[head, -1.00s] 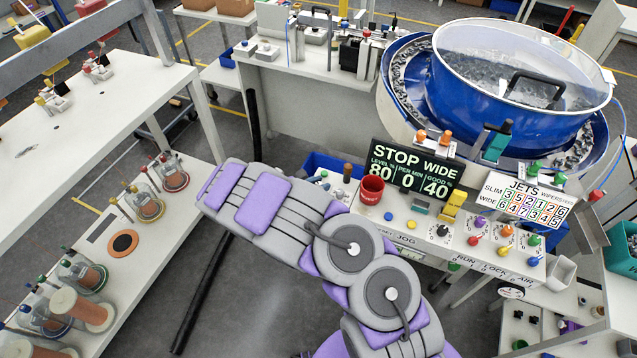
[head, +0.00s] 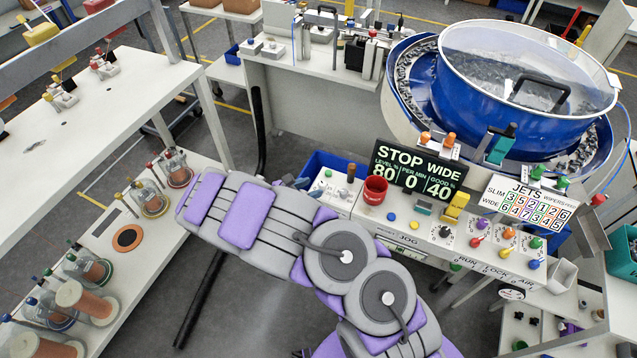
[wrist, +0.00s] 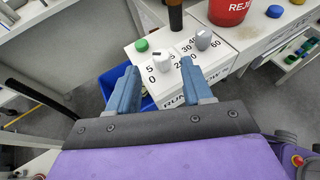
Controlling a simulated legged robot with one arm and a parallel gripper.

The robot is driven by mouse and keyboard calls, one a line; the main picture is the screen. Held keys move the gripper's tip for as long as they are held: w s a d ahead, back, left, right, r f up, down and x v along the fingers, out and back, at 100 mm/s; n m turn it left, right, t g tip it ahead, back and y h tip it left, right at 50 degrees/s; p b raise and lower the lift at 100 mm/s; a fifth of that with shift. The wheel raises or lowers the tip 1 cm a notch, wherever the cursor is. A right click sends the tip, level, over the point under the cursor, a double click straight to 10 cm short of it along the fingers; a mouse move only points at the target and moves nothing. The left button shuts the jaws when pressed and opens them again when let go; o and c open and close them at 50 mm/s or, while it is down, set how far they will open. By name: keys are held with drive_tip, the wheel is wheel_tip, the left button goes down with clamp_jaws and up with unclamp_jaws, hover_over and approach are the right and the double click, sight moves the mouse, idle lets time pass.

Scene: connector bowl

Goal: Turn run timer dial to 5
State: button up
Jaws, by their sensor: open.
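A white control box (wrist: 190,82) shows in the wrist view, with a green button (wrist: 141,45) and two grey knobs. The left knob (wrist: 160,62) has 0 and 5 printed at its left. The right knob (wrist: 203,40) has figures such as 40 and 60 around it. The box (head: 330,196) is small in the head view.
A red cup (head: 375,190) and a brown upright handle (head: 350,172) stand near the box. A blue bin (wrist: 110,82) lies beside and below it. The STOP WIDE display (head: 419,168) and blue bowl feeder (head: 510,80) are to the right.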

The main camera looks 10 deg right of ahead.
drive_tip(key=p+v, duration=0.2)
drive_tip(key=v, duration=0.9)
drive_tip(key=shift+a, duration=0.4)
